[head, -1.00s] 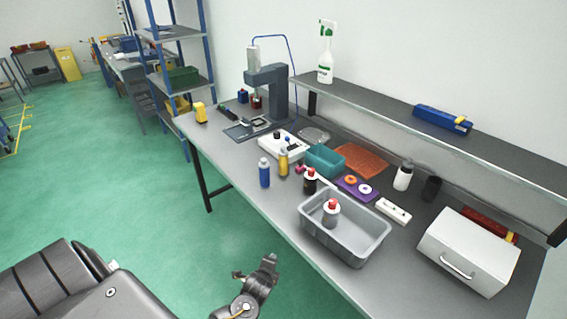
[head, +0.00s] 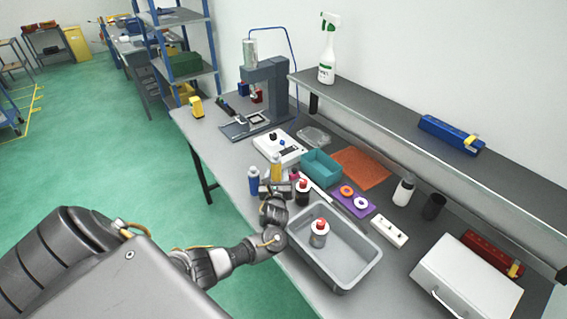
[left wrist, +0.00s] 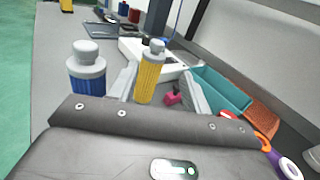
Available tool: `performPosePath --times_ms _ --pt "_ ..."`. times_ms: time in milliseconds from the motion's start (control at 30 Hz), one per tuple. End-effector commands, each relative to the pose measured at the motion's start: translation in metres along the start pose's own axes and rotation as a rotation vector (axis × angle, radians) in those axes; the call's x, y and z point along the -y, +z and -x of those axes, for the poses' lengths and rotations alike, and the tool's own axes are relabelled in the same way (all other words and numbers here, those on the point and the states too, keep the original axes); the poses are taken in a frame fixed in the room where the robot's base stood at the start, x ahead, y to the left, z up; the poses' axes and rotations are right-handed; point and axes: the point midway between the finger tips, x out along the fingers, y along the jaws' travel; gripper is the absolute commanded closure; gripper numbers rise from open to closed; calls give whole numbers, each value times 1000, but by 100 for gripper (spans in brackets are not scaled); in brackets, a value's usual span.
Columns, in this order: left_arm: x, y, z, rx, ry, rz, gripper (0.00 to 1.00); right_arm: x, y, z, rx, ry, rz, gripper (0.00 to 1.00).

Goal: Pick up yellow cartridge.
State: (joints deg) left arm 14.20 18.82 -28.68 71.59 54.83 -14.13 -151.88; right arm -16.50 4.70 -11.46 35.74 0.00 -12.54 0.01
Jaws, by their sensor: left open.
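The yellow cartridge (head: 276,169) stands upright on the grey bench, with a grey cap. It also shows in the left wrist view (left wrist: 150,76), between the two fingers. My left gripper (head: 276,186) is open and just in front of it; in the head view it hides the cartridge's lower part. In the left wrist view the gripper's fingers (left wrist: 158,88) stand apart on either side of the cartridge; I cannot tell whether they touch it. A blue cartridge (head: 254,180) stands upright to the left, outside the fingers; it also shows in the left wrist view (left wrist: 87,72).
A grey bin (head: 352,272) with a red-capped bottle (head: 319,233) is at the right of my gripper. A black red-capped bottle (head: 303,192), a white device (head: 290,152) and a teal box (head: 321,167) are close by. The bench's left front is clear.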

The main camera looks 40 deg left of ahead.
Motion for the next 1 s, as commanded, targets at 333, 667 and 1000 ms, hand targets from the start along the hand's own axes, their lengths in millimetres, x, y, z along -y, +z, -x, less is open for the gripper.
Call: performPosePath --times_ms 333,667,1000 --pt "-10 8 -22 39 19 -70 52 3 17 -4 23 -3 -1 100" --pt "-9 7 -60 37 15 -66 52 6 22 -32 27 -6 -2 100" --pt "-10 3 -73 38 14 -65 52 7 10 -52 6 -6 -2 100"
